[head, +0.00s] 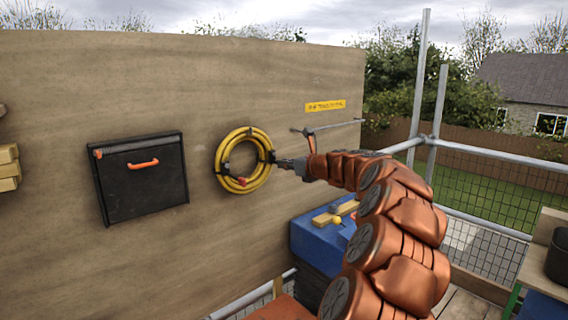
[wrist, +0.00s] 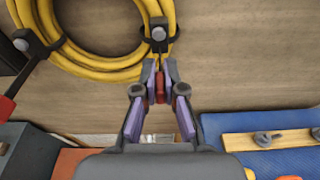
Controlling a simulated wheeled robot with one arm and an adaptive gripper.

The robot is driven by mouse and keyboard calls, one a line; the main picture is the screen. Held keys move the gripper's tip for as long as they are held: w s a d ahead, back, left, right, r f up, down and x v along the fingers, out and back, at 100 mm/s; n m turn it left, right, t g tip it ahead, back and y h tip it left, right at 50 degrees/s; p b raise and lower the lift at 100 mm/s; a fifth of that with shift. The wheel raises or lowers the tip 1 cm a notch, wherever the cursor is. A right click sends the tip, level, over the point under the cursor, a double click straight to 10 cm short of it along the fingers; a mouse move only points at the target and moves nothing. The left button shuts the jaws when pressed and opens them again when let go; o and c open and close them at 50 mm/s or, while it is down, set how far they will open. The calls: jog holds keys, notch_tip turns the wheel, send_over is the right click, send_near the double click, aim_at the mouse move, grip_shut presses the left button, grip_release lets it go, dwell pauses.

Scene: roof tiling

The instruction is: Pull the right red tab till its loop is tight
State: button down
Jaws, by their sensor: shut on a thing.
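A coil of yellow hose (head: 220,160) hangs on the wooden wall, held by several black strap loops. My gripper (head: 281,162) is at the coil's right side. In the wrist view its fingers (wrist: 160,82) are shut on a small red tab (wrist: 160,86), just below the right black loop (wrist: 159,34). Another red tab (head: 242,181) hangs at the coil's bottom, and in the wrist view a red tab on a black strap shows at the left edge (wrist: 5,106).
A black wall box (head: 140,185) with an orange handle is left of the coil. A yellow label (head: 325,106) and a metal bar (head: 335,126) are to the right. A blue-topped stand (head: 312,236) with loose items is below. Scaffold rails (head: 500,160) bound the right side.

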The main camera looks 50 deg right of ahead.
jog(key=shift+p+v, duration=0.4)
jog(key=shift+v, duration=0.7)
jog(key=shift+f, duration=0.25)
jog(key=c, duration=1.2)
grip_release()
jog(key=o, duration=0.5)
